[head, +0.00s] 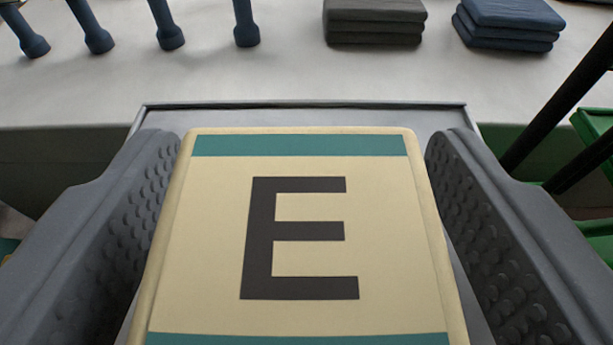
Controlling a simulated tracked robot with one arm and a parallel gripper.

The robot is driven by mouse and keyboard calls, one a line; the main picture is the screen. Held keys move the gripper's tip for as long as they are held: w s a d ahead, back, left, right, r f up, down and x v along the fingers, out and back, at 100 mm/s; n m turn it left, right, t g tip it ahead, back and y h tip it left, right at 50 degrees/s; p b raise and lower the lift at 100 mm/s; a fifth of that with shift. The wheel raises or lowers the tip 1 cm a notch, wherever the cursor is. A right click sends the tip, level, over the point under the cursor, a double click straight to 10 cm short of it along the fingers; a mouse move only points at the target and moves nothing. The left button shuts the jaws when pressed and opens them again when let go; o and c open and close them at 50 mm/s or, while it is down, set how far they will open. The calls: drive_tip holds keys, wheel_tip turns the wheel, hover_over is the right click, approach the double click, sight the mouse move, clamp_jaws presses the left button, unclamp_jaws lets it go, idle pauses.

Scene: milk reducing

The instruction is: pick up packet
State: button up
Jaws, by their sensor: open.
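A cream packet (380,240) with teal bands and a large dark letter E lies in the middle of the head view, close to the camera. Its near end runs out of the bottom of the picture. My gripper (305,225) is open, with one studded grey finger on each side of the packet. A narrow gap shows between the packet's far part and each finger. Whether the fingers touch it lower down cannot be told. The packet rests on or just above a grey tray-like surface (300,117) with a raised rim.
Beyond the grey rim is a pale surface (250,80). Several blue dumbbell-like objects (170,38) stand at the back left. Folded dark grey cloths (374,22) and folded blue cloths (508,25) lie at the back right. Black bars and green parts (595,125) are at the right edge.

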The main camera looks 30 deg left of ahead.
sight(304, 140)
drive_tip(key=shift+w+a+f, duration=0.1)
drive_tip(key=shift+w+a, duration=0.1)
drive_tip(key=shift+w, duration=0.15)
drive_tip(key=c, duration=1.2)
drive_tip(key=shift+s+r+b, duration=0.1)
drive_tip(key=shift+r+b, duration=0.3)
drive_tip(key=shift+r, duration=1.5)
drive_tip(key=shift+s+d+f+b+v, duration=0.15)
drive_tip(key=shift+f+b+v, duration=0.3)
drive_tip(key=shift+v, duration=2.15)
drive_tip(key=shift+s+d+f+b+v, duration=0.15)
drive_tip(key=shift+f+v, duration=0.45)
drive_tip(key=shift+v, duration=2)
drive_tip(key=shift+s+d+f+b+v, duration=0.1)
drive_tip(key=shift+f+b+v, duration=0.4)
drive_tip(key=shift+v, duration=2.1)
